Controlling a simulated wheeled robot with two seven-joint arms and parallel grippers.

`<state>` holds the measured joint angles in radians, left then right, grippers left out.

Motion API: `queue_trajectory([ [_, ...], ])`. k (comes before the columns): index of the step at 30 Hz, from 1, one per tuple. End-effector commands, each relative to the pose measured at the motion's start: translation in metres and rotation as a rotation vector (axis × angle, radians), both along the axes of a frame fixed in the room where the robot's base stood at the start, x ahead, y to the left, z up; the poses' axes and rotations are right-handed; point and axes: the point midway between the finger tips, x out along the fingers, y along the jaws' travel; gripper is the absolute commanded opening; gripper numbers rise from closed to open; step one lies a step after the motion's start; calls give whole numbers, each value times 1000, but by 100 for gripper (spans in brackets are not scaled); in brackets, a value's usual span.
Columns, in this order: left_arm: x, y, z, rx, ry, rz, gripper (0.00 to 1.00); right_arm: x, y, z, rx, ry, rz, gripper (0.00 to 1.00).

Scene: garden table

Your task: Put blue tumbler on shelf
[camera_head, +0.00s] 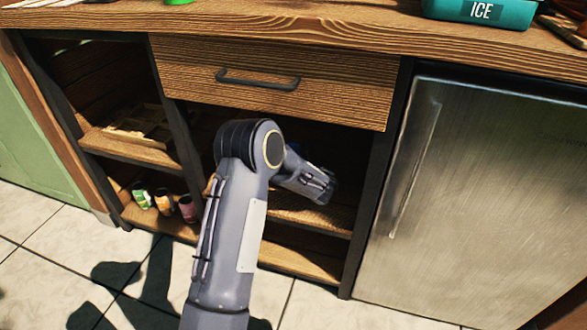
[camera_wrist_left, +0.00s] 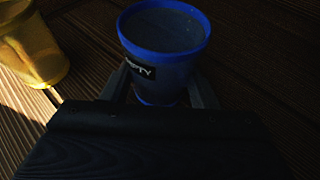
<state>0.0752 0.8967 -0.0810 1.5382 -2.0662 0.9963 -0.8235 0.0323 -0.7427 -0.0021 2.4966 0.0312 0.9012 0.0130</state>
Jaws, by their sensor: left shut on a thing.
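The blue tumbler (camera_wrist_left: 160,72), with a black label, is upright between the two fingers of my left gripper (camera_wrist_left: 158,90) in the left wrist view. The gripper is shut on it. Brown wooden boards lie beneath it; I cannot tell whether its base touches them. In the head view my left arm reaches into the open middle bay of the cabinet, over the wooden shelf (camera_head: 315,213). A small patch of the blue tumbler (camera_head: 295,147) seems to show behind the arm; the fingers are hidden there. My right gripper is not in view.
A yellow tumbler (camera_wrist_left: 32,48) stands left of the blue one. A drawer (camera_head: 275,75) is shut above the bay, and a steel fridge (camera_head: 470,200) stands right. Several small cups or cans (camera_head: 164,201) stand on the lower left shelf.

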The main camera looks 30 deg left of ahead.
Motion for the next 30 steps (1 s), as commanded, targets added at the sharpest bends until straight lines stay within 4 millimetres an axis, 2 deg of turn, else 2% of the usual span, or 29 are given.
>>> queue_trajectory([
  [6, 0, 0, -2, 0, 0, 0, 26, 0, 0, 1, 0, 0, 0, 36],
  [7, 0, 0, -3, 0, 0, 0, 55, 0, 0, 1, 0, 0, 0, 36],
  [12, 0, 0, -2, -1, -1, 0, 76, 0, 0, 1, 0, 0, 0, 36],
  [22, 0, 0, 2, -1, -1, 0, 76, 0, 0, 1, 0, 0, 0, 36],
  [26, -8, -14, 10, -2, 1, -4, 76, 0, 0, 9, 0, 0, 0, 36],
  [30, -25, -36, 23, 0, 1, -6, 76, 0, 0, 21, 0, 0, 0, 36],
])
